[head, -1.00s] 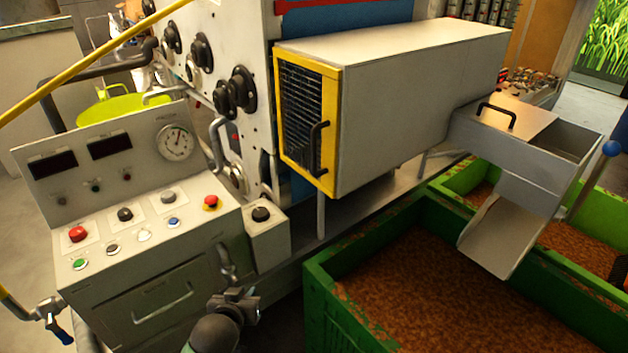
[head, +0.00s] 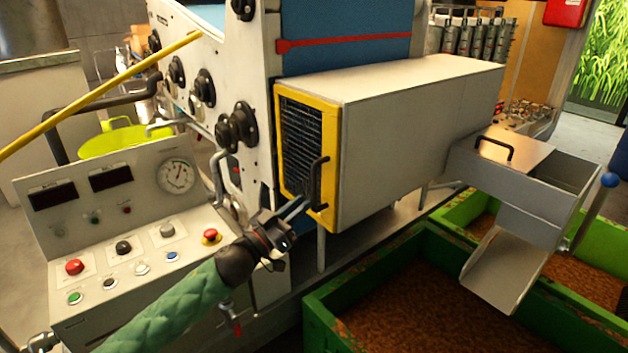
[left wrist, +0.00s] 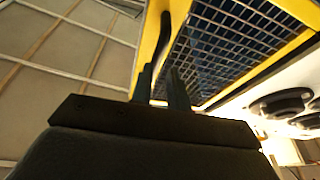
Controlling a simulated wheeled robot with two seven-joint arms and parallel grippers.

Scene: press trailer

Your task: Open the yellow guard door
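The yellow guard door (head: 279,140) is a yellow frame with dark mesh on the near end of a grey box housing. It looks closed against the housing. Its black bar handle (head: 318,182) is upright on the right side of the frame. My left gripper (head: 300,203) is at the handle's lower end, with its fingers pointing at it. In the left wrist view my left gripper (left wrist: 161,85) shows two fingers apart, with the handle (left wrist: 163,28) just beyond the gap between them. Whether they touch it I cannot tell. My right gripper is not in view.
A control panel (head: 130,235) with buttons and a gauge stands at the left. A green crate (head: 318,325) of brown material lies below the housing (head: 410,135). A metal chute (head: 505,270) is at the right. A yellow rail (head: 100,95) crosses the upper left.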

